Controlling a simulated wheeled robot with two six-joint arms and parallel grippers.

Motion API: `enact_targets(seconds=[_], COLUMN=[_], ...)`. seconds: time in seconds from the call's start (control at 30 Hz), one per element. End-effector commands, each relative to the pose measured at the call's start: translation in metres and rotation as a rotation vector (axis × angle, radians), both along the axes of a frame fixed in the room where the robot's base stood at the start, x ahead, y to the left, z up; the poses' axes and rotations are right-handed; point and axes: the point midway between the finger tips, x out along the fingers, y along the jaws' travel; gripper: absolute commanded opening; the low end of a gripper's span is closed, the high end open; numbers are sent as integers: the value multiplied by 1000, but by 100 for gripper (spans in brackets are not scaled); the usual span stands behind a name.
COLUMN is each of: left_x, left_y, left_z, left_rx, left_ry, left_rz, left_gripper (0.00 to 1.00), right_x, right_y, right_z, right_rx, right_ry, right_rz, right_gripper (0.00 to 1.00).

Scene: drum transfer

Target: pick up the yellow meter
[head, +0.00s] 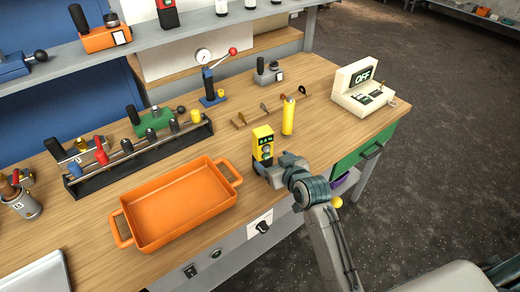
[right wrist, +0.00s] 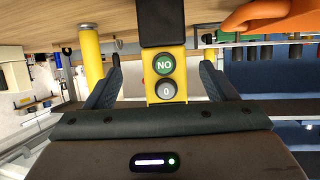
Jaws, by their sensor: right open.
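The yellow meter (head: 262,142) stands upright on the wooden bench, right of the orange tray, with a small dark display near its top. My right gripper (head: 268,166) is low at the meter's front side. In the right wrist view the meter (right wrist: 181,92) shows two round buttons, one green marked NO and one grey marked 0. There the open fingers of my right gripper (right wrist: 160,78) are on either side of the meter, with a visible gap at each side. My left gripper is not in view.
A yellow cylinder (head: 288,116) stands close to the meter's right. The orange tray (head: 180,201) is to the left. A cream device reading OFF (head: 360,87) sits at the bench's right end. A black rack (head: 140,160) and a blue lever press (head: 211,88) stand behind.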

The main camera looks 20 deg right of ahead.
Motion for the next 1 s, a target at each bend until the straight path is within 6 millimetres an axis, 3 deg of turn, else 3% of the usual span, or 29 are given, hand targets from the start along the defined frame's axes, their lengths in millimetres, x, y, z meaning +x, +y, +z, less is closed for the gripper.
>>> enact_targets(seconds=[0.6,0.93,1.0], left_x=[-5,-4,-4], left_y=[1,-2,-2], left_z=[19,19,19], left_rx=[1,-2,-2], left_ry=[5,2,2], left_rz=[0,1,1], left_gripper=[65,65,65], right_x=[60,66,66], right_y=[16,16,16], right_z=[-23,-26,-26], right_rx=[-1,-1,-1], right_ry=[2,1,1], right_rz=[-1,-1,-1], right_gripper=[78,78,64])
